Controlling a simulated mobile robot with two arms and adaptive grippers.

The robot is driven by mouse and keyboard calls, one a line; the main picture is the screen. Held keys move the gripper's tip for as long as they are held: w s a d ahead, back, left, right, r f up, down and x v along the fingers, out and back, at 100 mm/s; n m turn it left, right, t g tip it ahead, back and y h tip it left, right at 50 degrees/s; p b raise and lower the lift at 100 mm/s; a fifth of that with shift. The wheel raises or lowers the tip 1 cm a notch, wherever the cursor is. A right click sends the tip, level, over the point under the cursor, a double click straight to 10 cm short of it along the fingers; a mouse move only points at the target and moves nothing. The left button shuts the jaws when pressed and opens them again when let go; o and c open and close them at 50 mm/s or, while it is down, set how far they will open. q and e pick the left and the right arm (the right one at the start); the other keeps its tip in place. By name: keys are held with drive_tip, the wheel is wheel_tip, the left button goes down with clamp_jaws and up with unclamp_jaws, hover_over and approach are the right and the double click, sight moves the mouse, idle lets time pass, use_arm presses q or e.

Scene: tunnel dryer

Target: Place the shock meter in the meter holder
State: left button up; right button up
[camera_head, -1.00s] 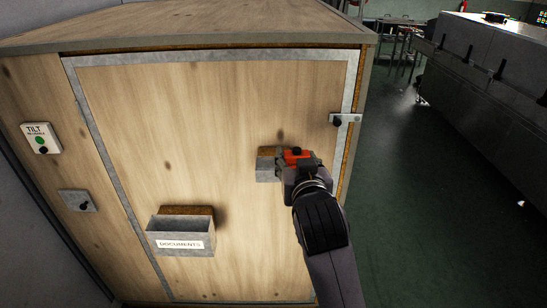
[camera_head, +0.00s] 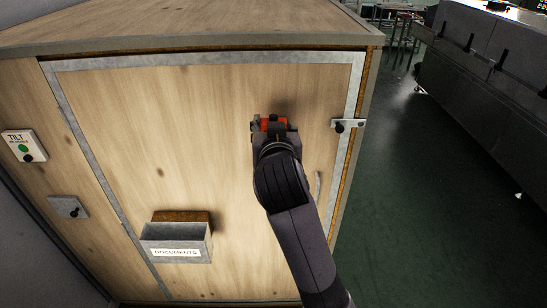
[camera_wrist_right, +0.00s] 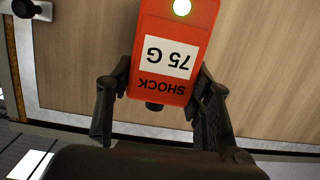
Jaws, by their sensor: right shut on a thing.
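The shock meter (camera_wrist_right: 172,55) is a red block with a white label reading "SHOCK 75 G", upside down in the wrist view, and a lit round lamp. My right gripper (camera_wrist_right: 160,98) is shut on it, one finger on each side. In the head view, the red meter (camera_head: 270,124) shows at the tip of my right gripper (camera_head: 274,132), in front of the upper right part of the wooden crate door. The meter holder, a small grey pocket seen earlier on this door, is hidden now, apparently behind my right arm. My left gripper is not in view.
The wooden crate (camera_head: 130,130) fills the left and middle. Its door carries a documents box (camera_head: 177,243) at lower left and a latch (camera_head: 348,124) at the right edge. A tilt indicator (camera_head: 25,147) sits at far left. Dark floor lies open to the right, beside a grey machine (camera_head: 490,80).

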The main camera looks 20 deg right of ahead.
wheel_tip(320, 180, down, 3)
drive_tip(key=shift+f, duration=0.85)
wheel_tip(320, 180, down, 4)
drive_tip(key=shift+r, duration=0.1)
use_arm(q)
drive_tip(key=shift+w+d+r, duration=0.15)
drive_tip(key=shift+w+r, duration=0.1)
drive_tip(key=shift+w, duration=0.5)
use_arm(e)
drive_tip(key=o, duration=1.3)
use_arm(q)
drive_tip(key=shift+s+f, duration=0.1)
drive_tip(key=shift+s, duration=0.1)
